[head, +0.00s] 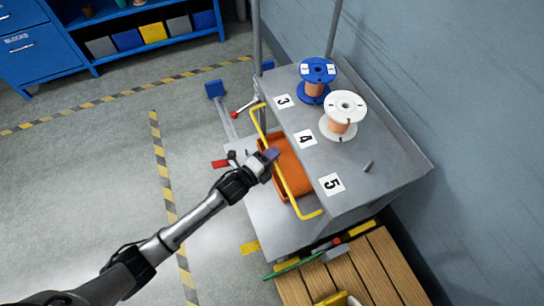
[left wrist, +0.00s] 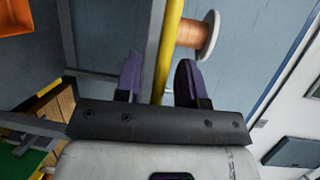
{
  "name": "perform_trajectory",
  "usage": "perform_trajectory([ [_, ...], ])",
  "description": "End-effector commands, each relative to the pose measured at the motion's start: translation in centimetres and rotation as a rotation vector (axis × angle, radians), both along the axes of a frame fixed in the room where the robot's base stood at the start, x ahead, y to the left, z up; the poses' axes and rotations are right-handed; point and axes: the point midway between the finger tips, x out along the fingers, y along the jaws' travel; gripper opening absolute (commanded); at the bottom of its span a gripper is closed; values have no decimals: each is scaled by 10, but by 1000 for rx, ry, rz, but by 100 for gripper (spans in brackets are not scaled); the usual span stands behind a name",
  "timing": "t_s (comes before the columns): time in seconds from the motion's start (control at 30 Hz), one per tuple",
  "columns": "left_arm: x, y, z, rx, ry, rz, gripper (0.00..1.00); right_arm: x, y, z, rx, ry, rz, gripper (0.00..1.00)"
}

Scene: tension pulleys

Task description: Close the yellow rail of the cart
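The yellow rail (head: 285,184) runs along the near side of the grey cart (head: 378,188), with bent ends at its upper and lower corners. My left gripper (head: 268,157) is at the middle of the rail. In the left wrist view, the rail (left wrist: 170,45) passes between the two purple fingers of my left gripper (left wrist: 159,82). The fingers are apart, with a gap visible on both sides of the rail. My right gripper is in neither view.
A blue spool (head: 318,70) and a white spool (head: 345,105) stand on the cart's numbered top shelf. An orange bin (head: 291,168) sits below, behind the rail. A wooden pallet (head: 378,262) lies at the lower right. A grey wall borders the cart's right side.

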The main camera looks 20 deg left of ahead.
Motion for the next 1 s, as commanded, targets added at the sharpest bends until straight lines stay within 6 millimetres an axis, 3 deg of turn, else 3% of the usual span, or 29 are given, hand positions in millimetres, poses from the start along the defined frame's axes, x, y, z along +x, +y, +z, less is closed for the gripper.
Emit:
perform_trajectory([
  [0.17, 0, 0, 0, 0, 0, 0, 36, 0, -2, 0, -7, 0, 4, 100],
  [0.57, 0, 0, 0, -1, 0, 0, 0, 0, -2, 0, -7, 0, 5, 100],
  [1.0, -1, 1, 2, 2, 2, 2, 0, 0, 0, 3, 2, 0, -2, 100],
])
